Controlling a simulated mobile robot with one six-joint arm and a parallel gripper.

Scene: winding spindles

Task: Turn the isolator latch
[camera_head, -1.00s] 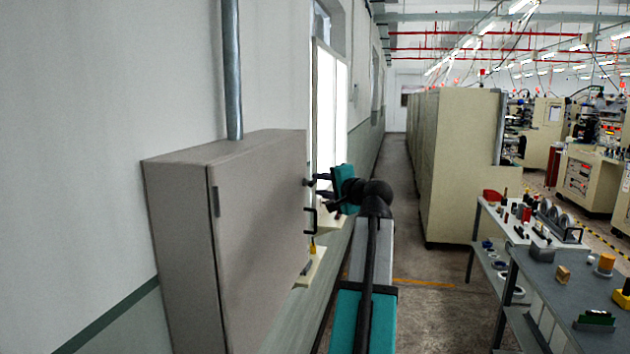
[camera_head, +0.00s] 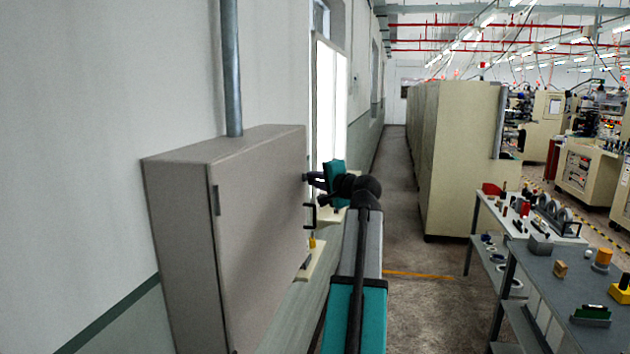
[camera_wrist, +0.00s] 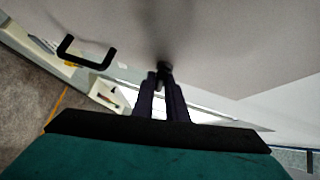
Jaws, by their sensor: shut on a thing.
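The isolator latch is a small dark knob (camera_wrist: 163,68) on the door of the grey wall cabinet (camera_head: 262,220). My gripper (camera_wrist: 162,80) is at the latch in the wrist view, with its two dark fingers close together and shut on it. In the head view my gripper (camera_head: 314,181) reaches the right edge of the cabinet door from the right, and its fingers hide most of the latch there. A black bar handle (camera_wrist: 87,53) is on the same door, below the latch in the head view (camera_head: 309,216). The cabinet door is closed.
A grey conduit (camera_head: 231,70) rises from the cabinet top along the white wall. A small pale ledge (camera_head: 310,262) is below the handle. A table with small parts (camera_head: 575,285) stands at the right. Tall beige cabinets (camera_head: 465,165) line the aisle, which is open floor.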

